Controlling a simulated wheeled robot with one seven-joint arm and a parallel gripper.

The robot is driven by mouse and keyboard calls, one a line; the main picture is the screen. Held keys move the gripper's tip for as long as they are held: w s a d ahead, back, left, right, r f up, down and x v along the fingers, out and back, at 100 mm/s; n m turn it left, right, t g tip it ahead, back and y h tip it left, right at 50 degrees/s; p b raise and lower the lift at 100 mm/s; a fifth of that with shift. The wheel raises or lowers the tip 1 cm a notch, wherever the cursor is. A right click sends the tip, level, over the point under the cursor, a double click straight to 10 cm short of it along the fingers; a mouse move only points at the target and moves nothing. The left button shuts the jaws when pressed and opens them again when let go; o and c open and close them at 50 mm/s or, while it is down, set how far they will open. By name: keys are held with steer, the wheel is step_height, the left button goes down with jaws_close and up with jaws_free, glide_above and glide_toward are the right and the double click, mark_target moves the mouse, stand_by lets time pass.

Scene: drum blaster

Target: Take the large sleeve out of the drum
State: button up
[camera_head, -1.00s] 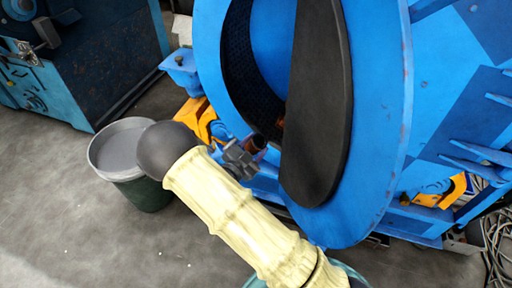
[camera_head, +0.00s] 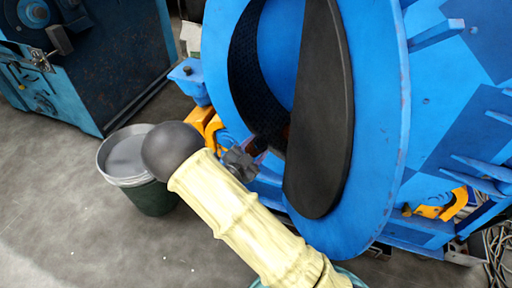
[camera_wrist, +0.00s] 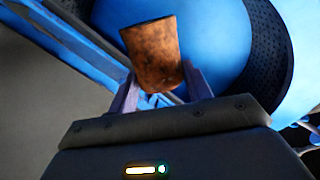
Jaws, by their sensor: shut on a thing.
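The large sleeve (camera_wrist: 153,52) is a rusty brown tube held between the fingers of my gripper (camera_wrist: 160,88) in the wrist view. My gripper is shut on it. In the head view my gripper (camera_head: 258,148) is at the left part of the drum opening, mostly behind my arm, and the sleeve is hard to make out there. The blue drum (camera_head: 377,150) has a round opening with a dark perforated lining (camera_head: 243,75). A black door-like panel (camera_head: 322,120) covers the right part of the opening. I cannot tell whether the sleeve is fully clear of the rim.
A green bucket with a grey rim (camera_head: 127,157) stands on the floor left of the drum. A dark blue machine (camera_head: 100,65) is at the upper left. Yellow-orange parts (camera_head: 208,125) sit beside the drum base. Cables (camera_head: 494,250) lie at the right. Grey floor at lower left is clear.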

steer(key=s+a+p, duration=0.1)
steer(key=s+a, duration=0.4)
steer(key=s, duration=0.8)
steer(key=shift+a, duration=0.2)
